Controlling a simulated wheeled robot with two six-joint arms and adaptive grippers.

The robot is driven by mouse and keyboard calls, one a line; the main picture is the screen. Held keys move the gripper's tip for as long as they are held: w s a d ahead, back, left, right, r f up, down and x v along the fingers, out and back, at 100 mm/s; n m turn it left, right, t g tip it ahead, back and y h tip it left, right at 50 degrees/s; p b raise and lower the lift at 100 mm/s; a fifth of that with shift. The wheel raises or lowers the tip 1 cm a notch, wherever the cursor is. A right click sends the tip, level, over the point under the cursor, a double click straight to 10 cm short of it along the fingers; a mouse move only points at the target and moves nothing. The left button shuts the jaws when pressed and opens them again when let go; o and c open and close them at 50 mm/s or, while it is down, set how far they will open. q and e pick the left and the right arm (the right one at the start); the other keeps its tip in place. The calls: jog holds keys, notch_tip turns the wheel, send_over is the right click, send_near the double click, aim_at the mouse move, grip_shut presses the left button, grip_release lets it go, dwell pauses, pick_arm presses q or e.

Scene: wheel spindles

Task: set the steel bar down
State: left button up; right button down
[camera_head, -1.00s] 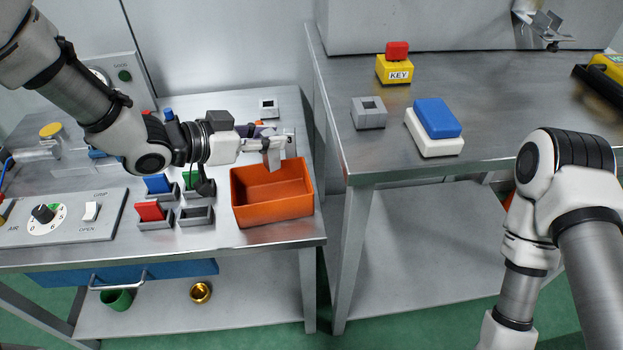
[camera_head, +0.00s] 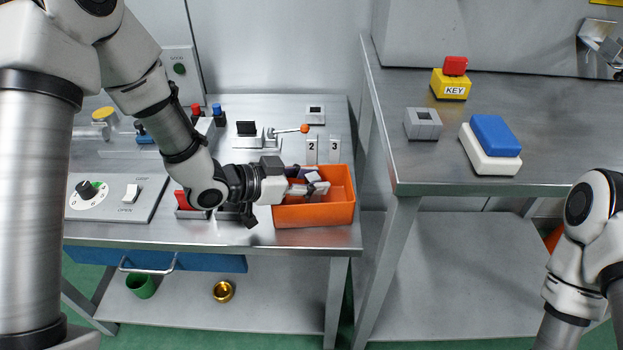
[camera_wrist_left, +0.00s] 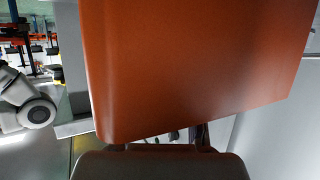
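My left gripper (camera_head: 314,186) is at the orange bin (camera_head: 315,215) on the left bench, over its opening or partly inside; I cannot tell how deep. Light and grey finger parts show at its tip, too small to tell whether they are open or shut. I cannot make out the steel bar in either view. In the left wrist view, the bin's orange wall (camera_wrist_left: 190,65) fills most of the picture and hides what is behind it. My right gripper is out of view; only part of that arm shows at lower right.
Left of the bin are a red block (camera_head: 182,200) and a lever with an orange knob (camera_head: 304,128). Plates marked 2 (camera_head: 311,150) and 3 (camera_head: 334,150) stand behind it. The right bench (camera_head: 400,180) holds a yellow KEY box (camera_head: 450,85) and a blue-topped block (camera_head: 494,135).

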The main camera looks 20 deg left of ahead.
pick_arm(q)
jog(key=shift+r, duration=0.15)
jog(key=shift+s+a+r, duration=0.1)
jog(key=shift+a+r, duration=0.05)
jog(key=shift+a, duration=0.05)
jog(key=p+v, duration=0.3)
jog(key=v, duration=0.8)
jog(key=shift+s, duration=0.25)
